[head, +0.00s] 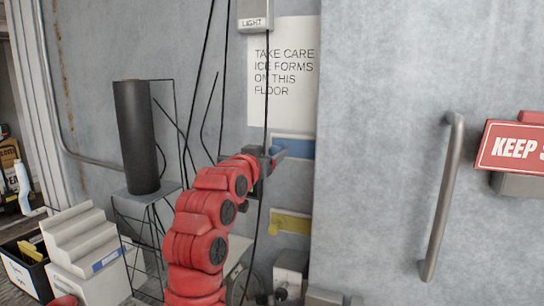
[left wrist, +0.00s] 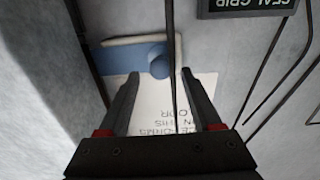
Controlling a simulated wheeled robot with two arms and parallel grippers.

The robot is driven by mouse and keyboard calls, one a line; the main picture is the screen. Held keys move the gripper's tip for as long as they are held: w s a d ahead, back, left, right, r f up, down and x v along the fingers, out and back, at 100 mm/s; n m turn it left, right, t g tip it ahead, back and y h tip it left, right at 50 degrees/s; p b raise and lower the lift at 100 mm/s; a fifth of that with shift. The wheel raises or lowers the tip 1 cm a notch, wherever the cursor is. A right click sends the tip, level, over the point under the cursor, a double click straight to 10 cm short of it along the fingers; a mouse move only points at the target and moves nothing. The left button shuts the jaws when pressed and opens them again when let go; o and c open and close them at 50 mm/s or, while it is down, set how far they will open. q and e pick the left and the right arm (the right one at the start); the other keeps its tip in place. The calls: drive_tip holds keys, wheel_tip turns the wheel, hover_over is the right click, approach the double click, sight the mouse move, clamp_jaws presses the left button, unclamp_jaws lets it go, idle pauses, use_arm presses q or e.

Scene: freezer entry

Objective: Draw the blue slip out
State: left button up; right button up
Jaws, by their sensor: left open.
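The blue slip (head: 300,148) shows on the grey wall, just below the white notice, with a pale strip along its top edge. My left gripper (head: 272,158) is in front of its left part and hides some of it. In the left wrist view the blue slip (left wrist: 122,60) lies just beyond the fingertips, with a rounded blue part standing out from it. My left gripper (left wrist: 160,76) is open, its fingers apart on either side of that rounded part. Whether a finger touches it I cannot tell. My right gripper is not in view.
A thin dark cord (left wrist: 170,55) runs between my left fingers. A yellow slip (head: 290,222) is lower on the wall. A black cylinder (head: 136,135) on a wire stand is to the left. A door handle (head: 442,195) and a red sign (head: 512,148) are to the right.

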use_arm(q)
drive_tip(key=b+v, duration=0.6)
drive_tip(key=v, duration=0.9)
drive_tip(key=shift+s+b, duration=0.25)
drive_tip(key=shift+b, duration=0.1)
drive_tip(key=shift+a, duration=0.1)
